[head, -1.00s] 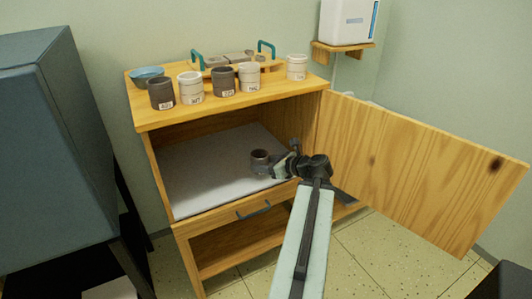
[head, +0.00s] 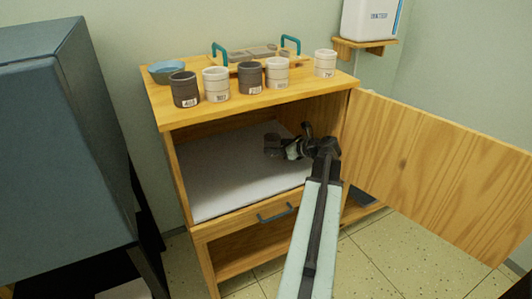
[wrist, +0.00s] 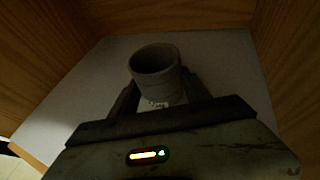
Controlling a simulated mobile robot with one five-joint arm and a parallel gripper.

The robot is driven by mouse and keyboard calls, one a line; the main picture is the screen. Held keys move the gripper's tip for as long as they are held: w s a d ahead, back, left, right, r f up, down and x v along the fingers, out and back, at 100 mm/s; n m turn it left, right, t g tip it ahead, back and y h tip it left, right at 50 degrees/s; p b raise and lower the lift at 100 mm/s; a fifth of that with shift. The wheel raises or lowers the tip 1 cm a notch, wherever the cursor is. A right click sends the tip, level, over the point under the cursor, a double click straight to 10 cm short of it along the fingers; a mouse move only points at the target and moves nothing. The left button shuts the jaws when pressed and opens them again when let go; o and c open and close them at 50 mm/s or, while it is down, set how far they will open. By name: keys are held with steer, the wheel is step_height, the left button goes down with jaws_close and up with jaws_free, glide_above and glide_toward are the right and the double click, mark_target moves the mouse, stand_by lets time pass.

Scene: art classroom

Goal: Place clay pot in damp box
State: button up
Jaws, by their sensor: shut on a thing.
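A small dark clay pot (head: 272,145) is upright inside the open wooden cabinet, the damp box (head: 180,180), over its pale grey floor (head: 225,180). My gripper (head: 284,147) reaches in through the open front and is shut on the pot from the right. In the wrist view the clay pot (wrist: 156,75) stands open end up between my fingers (wrist: 160,98), with a small label low on its side. Its base is hidden, so I cannot tell if it touches the floor.
Several pots (head: 250,77), a blue bowl (head: 166,71) and a tray with teal handles (head: 258,54) stand on the cabinet top. The open door (head: 430,170) is on the right. A large blue-grey unit (head: 60,150) is at left. The cabinet floor around the pot is clear.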

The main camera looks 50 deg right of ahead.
step_height(320, 180, down, 4)
steer(key=b, duration=0.4)
steer(key=shift+w+a+r, duration=0.2)
steer(key=shift+w+r, duration=0.05)
steer(key=shift+f, duration=0.15)
steer(key=o, duration=1.5)
steer(key=shift+o, duration=0.2)
